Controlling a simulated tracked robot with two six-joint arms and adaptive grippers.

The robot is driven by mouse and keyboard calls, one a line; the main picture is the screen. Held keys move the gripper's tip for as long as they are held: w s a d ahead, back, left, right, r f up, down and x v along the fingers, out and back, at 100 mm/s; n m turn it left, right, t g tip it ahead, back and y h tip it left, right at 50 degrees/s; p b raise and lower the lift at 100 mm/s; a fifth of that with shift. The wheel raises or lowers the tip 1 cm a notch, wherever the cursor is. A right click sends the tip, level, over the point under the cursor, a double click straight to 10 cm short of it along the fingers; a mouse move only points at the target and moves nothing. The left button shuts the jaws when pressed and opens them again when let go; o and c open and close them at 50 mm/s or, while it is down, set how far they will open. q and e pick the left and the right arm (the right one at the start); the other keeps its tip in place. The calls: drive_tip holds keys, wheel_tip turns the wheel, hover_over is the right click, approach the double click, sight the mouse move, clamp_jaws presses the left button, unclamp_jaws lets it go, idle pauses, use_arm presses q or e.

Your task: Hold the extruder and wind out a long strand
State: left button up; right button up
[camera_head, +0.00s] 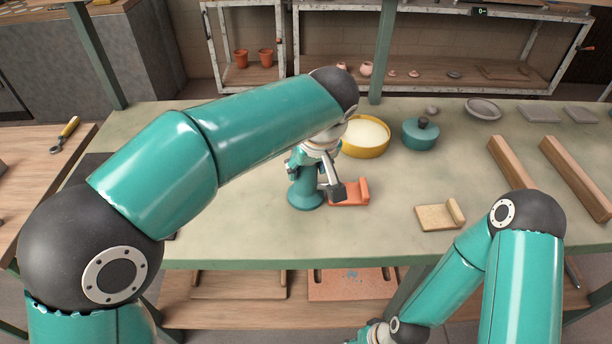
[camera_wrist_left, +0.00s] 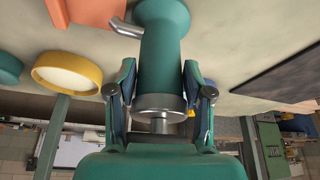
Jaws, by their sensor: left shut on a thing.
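The teal extruder (camera_head: 306,192) stands upright on its round base on the green bench, near the middle of the head view. In the left wrist view its body (camera_wrist_left: 163,60) shows with a metal collar and a short grey spout (camera_wrist_left: 126,28) pointing left. My left gripper (camera_wrist_left: 158,88) is shut on the extruder, one finger on each side of its body. In the head view my left arm partly hides the extruder's top. An orange cradle (camera_head: 352,194) lies right beside it, on the spout side.
A yellow basin (camera_head: 366,150) with pale contents and a teal lidded pot (camera_head: 421,134) stand behind. A small tan stand (camera_head: 438,217) and wooden rails (camera_head: 512,164) lie to the right. The bench front between cradle and tan stand is clear.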

drive_tip(key=shift+f, duration=0.15)
idle(0.5)
idle(0.5)
drive_tip(key=shift+c, duration=0.9)
clamp_jaws()
idle(0.4)
